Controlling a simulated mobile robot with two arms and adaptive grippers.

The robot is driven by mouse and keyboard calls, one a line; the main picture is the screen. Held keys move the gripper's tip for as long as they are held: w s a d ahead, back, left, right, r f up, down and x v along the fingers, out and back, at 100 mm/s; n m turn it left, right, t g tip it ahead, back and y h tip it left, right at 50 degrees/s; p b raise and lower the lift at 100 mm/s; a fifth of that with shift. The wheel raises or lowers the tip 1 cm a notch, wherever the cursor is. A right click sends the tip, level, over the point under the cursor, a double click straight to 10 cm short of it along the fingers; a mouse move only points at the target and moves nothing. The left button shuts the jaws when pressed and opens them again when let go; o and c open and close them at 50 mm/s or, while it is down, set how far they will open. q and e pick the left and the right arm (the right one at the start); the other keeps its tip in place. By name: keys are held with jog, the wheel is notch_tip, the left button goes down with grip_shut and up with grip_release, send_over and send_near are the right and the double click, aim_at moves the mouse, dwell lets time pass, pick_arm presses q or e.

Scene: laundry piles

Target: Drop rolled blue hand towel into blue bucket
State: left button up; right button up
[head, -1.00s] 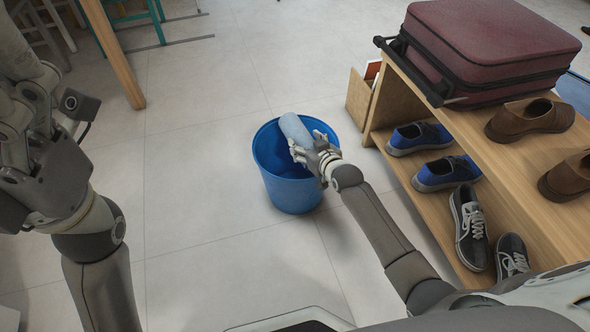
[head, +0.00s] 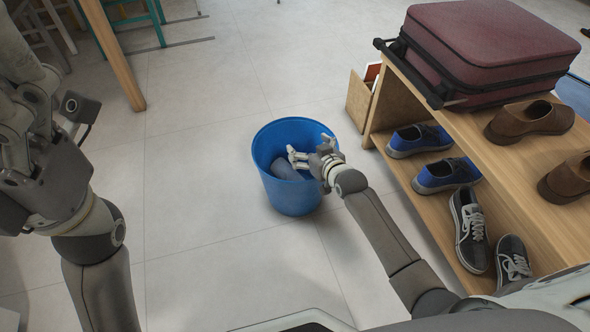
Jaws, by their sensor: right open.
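The blue bucket (head: 292,196) stands on the floor near the middle of the head view. The rolled blue hand towel (head: 284,169) lies inside it, low down and tilted against the inner wall, looking grey-blue in the shade. My right gripper (head: 304,150) is over the bucket's opening at its right side, fingers spread and empty, apart from the towel. The left arm comes in at the left edge; the fingertips of the left gripper do not show clearly.
A wooden shelf (head: 400,181) at the right holds a dark red suitcase (head: 490,45), brown shoes (head: 530,120), blue shoes (head: 447,174) and dark sneakers (head: 470,228). A wooden table leg (head: 113,55) stands at the upper left. The tiled floor left of the bucket is clear.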

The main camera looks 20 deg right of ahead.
jog(key=v, duration=1)
jog(key=shift+s, duration=0.2)
jog(key=shift+d+r, duration=0.1)
